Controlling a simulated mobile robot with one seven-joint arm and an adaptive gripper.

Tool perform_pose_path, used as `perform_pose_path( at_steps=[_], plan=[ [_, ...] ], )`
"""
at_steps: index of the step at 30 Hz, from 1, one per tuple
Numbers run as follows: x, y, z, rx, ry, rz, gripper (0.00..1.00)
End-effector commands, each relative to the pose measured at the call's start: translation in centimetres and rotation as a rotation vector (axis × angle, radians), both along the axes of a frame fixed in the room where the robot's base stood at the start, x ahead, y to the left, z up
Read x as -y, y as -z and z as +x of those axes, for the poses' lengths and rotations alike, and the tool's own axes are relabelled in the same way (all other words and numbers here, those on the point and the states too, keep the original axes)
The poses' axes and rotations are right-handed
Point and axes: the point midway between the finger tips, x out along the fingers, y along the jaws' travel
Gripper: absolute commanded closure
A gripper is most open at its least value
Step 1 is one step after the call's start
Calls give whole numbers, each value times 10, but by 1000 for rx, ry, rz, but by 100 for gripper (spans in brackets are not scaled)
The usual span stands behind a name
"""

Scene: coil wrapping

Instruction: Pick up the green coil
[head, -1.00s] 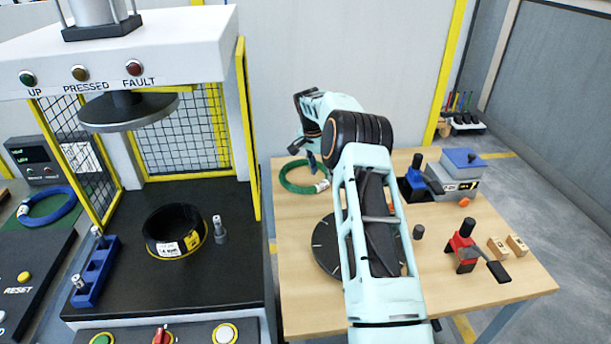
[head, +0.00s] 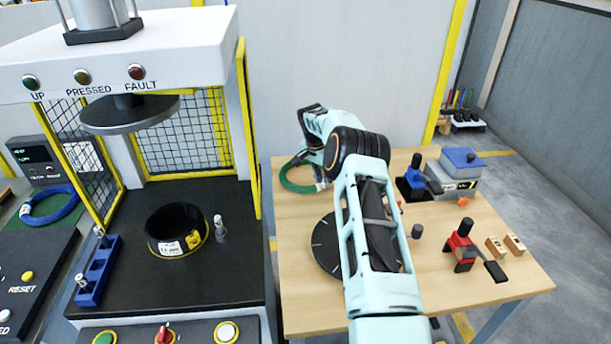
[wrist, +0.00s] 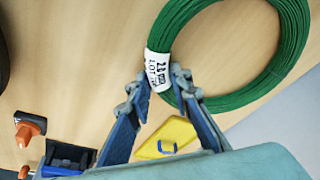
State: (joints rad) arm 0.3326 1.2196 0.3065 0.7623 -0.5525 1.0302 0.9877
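The green coil (head: 296,184) lies on the back left of the wooden table, partly hidden behind my arm in the head view. In the wrist view the green coil (wrist: 262,82) is a large ring with a white printed label (wrist: 158,68) around its near left part. My gripper (wrist: 160,78) is open at the labelled part, one finger on each side of the label as seen from the wrist. I cannot tell whether the fingers touch the coil. In the head view my gripper (head: 319,172) is mostly hidden by the wrist.
A dark round plate (head: 326,248) lies on the table under my arm. A grey box with a blue lid (head: 455,175) and a red clamp-like tool (head: 461,246) stand to the right. The press with a black ring (head: 176,230) is at left. A blue coil (head: 48,206) lies far left.

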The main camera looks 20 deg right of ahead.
Motion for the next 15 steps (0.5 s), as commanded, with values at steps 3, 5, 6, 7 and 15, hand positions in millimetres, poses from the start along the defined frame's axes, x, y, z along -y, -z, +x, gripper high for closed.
perform_pose_path(
  at_steps=[3, 5, 6, 7, 15],
  plan=[
    [0, 0, 0, 0, 0, 0, 100],
    [0, 0, 0, 0, 0, 0, 100],
    [0, 0, 0, 0, -1, 0, 100],
    [0, 0, 0, 0, -1, 0, 100],
    [0, -3, 1, 4, 0, -1, 100]
  ],
)
